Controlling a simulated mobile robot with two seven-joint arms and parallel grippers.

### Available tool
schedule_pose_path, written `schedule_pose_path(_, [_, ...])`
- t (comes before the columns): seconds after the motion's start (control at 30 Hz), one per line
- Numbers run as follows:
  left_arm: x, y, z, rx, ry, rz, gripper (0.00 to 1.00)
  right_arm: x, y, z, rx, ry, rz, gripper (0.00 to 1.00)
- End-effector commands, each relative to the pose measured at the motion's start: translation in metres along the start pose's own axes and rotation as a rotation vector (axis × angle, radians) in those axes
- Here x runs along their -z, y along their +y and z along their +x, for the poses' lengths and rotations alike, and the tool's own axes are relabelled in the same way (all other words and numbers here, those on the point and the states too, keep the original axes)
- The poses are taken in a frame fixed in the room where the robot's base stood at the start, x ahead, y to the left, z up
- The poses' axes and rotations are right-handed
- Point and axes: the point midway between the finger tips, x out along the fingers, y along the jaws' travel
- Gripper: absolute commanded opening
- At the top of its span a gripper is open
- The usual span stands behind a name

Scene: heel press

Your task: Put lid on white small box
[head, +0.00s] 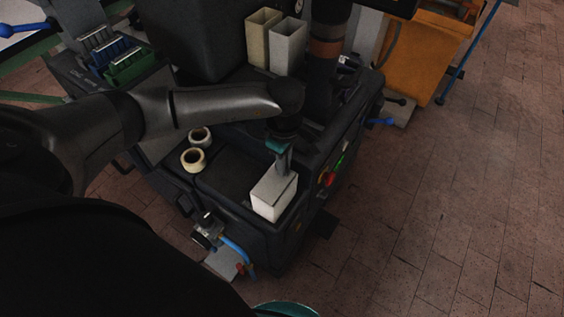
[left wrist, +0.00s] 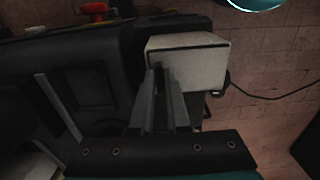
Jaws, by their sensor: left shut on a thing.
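The white small box (head: 272,199) stands upright on the front right corner of the dark machine's top. A pale flat lid (left wrist: 195,58) appears to lie over its top in the left wrist view, with a dark line along the far edge; I cannot tell whether it is fully seated. My left gripper (head: 283,168) points down at the box's top, and its fingers (left wrist: 161,72) are close together at the lid's near left part. It is shut on what looks like the lid; the grip point is mostly hidden. My right gripper is not in view.
Two tape rolls (head: 193,159) (head: 199,136) lie left of the box. Two tall open boxes (head: 263,38) (head: 288,46) stand behind. A red button (head: 329,180) is on the machine's right side. A blue hose fitting (head: 236,249) sits below the front edge. Brick floor lies right.

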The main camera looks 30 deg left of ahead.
Motion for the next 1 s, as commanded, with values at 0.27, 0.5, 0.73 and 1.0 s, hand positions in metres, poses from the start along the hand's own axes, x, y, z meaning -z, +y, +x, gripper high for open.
schedule_pose_path(0.27, [0.0011, -0.0018, 0.0088, 0.005, 0.003, -0.001, 0.3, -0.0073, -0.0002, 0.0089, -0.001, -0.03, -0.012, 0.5])
schedule_pose_path(0.5, [0.0006, -0.001, 0.0079, 0.003, 0.002, -0.001, 0.49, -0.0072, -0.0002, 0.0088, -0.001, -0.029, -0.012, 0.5])
schedule_pose_path(0.73, [0.0003, -0.0007, 0.0076, 0.002, 0.001, 0.0, 0.62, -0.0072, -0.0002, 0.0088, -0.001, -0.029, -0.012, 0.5])
schedule_pose_path(1.0, [0.0002, -0.0006, 0.0075, 0.002, 0.001, 0.0, 0.79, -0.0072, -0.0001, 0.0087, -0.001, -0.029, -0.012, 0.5])
